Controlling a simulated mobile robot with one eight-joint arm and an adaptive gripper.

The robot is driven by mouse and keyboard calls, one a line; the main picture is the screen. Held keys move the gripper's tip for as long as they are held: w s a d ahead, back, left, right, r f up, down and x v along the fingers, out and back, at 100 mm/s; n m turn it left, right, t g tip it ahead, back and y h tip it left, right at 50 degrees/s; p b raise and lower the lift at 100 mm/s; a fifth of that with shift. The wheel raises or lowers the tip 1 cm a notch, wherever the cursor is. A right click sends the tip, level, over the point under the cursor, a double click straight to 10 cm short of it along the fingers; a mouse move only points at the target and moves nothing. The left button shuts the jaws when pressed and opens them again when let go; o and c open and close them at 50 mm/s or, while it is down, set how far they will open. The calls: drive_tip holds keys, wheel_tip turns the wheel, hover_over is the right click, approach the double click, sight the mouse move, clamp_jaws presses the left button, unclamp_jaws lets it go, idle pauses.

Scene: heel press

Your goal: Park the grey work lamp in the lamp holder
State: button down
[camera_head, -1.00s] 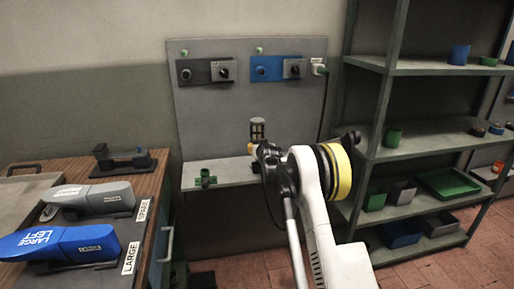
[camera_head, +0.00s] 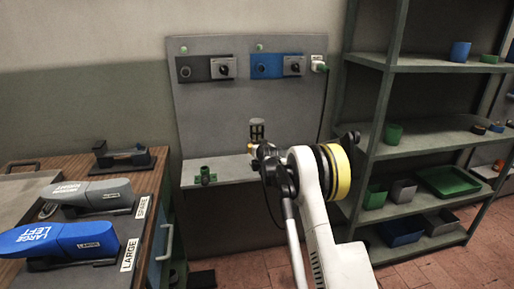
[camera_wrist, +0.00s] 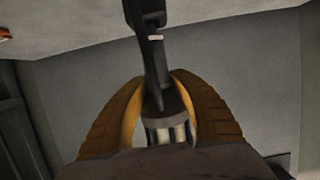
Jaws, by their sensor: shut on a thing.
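The grey work lamp (camera_head: 257,130) stands upright in the head view, its caged head in front of the grey back panel. My gripper (camera_head: 262,149) is just below the cage, shut on the lamp. In the wrist view the two yellow-brown fingers (camera_wrist: 168,108) close around the lamp's dark body (camera_wrist: 152,62), with a pale ribbed part (camera_wrist: 168,133) low between them. A green fitting (camera_head: 205,175), which looks like the lamp holder, sits on the panel's ledge, left of and lower than my gripper. The lamp's lower end is hidden by my arm in the head view.
The grey panel (camera_head: 225,115) carries switch boxes and a plug with a hanging cable (camera_head: 325,110). A wooden bench (camera_head: 160,180) with grey and blue shoe forms stands at left. A grey shelf rack (camera_head: 420,145) with bins stands close at right. The ledge has bare room around the fitting.

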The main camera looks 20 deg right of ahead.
drive_tip(key=shift+f, duration=0.7)
drive_tip(key=c, duration=1)
unclamp_jaws()
drive_tip(key=shift+c, duration=0.2)
drive_tip(key=s+a+r+n+g+y, duration=0.1)
drive_tip(key=s+a+r, duration=0.45)
drive_tip(key=s, duration=0.45)
drive_tip(key=s+a+r+g+y, duration=0.1)
drive_tip(key=s+a+r, duration=0.4)
drive_tip(key=s, duration=0.4)
drive_tip(key=s+a+r+n+g, duration=0.1)
drive_tip(key=s+a+r, duration=0.3)
drive_tip(key=s+a, duration=0.45)
drive_tip(key=s+a+f+g, duration=0.2)
drive_tip(key=s+a+f, duration=0.1)
drive_tip(key=s, duration=1.2)
drive_tip(key=s+a+f+g+y, duration=0.1)
drive_tip(key=s+a+f, duration=0.2)
drive_tip(key=s, duration=1.2)
drive_tip(key=shift+s+a+n+g, duration=0.3)
drive_tip(key=shift+a+n+g, duration=0.1)
drive_tip(key=shift+a, duration=0.35)
